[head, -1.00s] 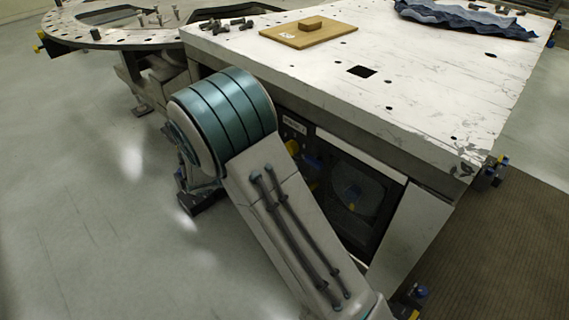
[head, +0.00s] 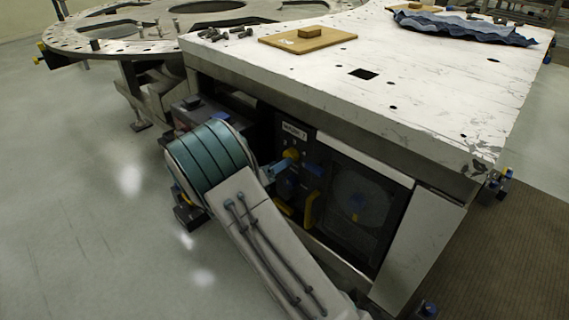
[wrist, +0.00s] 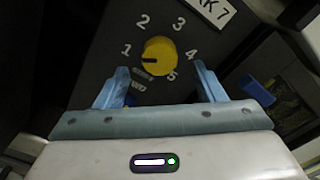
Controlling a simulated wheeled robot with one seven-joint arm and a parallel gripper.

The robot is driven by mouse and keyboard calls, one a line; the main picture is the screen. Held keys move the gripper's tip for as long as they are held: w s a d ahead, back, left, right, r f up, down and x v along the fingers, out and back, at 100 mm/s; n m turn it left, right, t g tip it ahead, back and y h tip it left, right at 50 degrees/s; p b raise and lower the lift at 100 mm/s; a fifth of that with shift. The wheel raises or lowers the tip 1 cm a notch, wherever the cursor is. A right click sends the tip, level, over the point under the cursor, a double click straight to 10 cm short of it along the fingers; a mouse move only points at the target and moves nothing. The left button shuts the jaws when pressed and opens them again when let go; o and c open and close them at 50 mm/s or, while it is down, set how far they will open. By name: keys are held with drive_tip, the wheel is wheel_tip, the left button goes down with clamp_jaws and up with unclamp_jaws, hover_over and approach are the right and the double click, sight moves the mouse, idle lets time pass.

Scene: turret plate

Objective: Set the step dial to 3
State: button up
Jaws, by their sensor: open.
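The step dial is a round yellow knob (wrist: 159,56) on a dark panel, with the numbers 1 to 5 around it. Its dark pointer mark faces left, roughly toward the 1. My gripper (wrist: 160,68) is open, with one blue finger on the lower left and one on the lower right of the knob. The fingers appear short of the knob, and I see no contact. In the head view the yellow knob (head: 291,154) shows on the panel under the table, with my gripper (head: 281,168) close to it. The pointer cannot be read there.
A white label ending in 7 (wrist: 213,9) sits above the numbers. Yellow handles (head: 311,208) and a round dark cover (head: 358,200) are right of the dial. The white tabletop (head: 420,95) overhangs the panel. Open floor lies to the left.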

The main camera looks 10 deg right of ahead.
drive_tip(key=x, duration=0.3)
drive_tip(key=shift+w+d, duration=0.2)
drive_tip(key=shift+d, duration=0.05)
drive_tip(key=c, duration=1)
